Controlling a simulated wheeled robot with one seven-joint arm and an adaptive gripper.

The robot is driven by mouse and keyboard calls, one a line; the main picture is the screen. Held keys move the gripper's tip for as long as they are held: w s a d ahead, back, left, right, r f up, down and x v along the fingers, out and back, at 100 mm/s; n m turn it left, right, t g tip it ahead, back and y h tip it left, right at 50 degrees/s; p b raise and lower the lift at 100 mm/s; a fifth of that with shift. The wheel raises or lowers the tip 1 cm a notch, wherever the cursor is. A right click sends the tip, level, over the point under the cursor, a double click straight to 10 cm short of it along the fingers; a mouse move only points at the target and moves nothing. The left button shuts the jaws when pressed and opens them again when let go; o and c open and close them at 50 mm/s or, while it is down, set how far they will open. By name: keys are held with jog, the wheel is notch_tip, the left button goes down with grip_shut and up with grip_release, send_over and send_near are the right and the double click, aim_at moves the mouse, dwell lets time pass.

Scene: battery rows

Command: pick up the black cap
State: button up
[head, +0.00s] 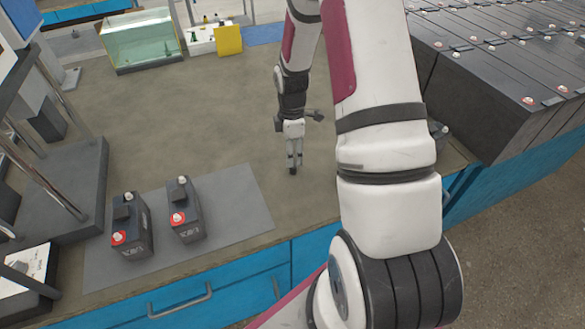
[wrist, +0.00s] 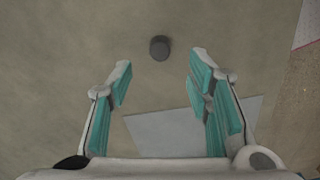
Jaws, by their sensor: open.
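The black cap (wrist: 160,48) is a small, dark, round piece on the brown worktop in the wrist view. It lies ahead of my gripper (wrist: 160,78), roughly in line with the gap between the teal-padded fingers and apart from both. My gripper is open and empty. In the head view, my gripper (head: 294,164) points down over the middle of the worktop. A dark spot shows at its fingertips there; I cannot tell whether it is the cap or the fingertips.
Two black batteries (head: 131,228) (head: 184,212) stand on a grey mat (head: 244,208), left of my gripper. Large black battery blocks (head: 505,75) fill the right. A glass tank (head: 149,42) and a yellow piece (head: 228,41) are at the back. The worktop around my gripper is mostly clear.

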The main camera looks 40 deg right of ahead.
aim_at(293, 169)
jog(key=shift+d+f, duration=0.15)
jog(key=shift+f, duration=2.75)
jog(key=shift+c, duration=0.6)
jog(key=shift+s, duration=0.1)
jog(key=c, duration=0.7)
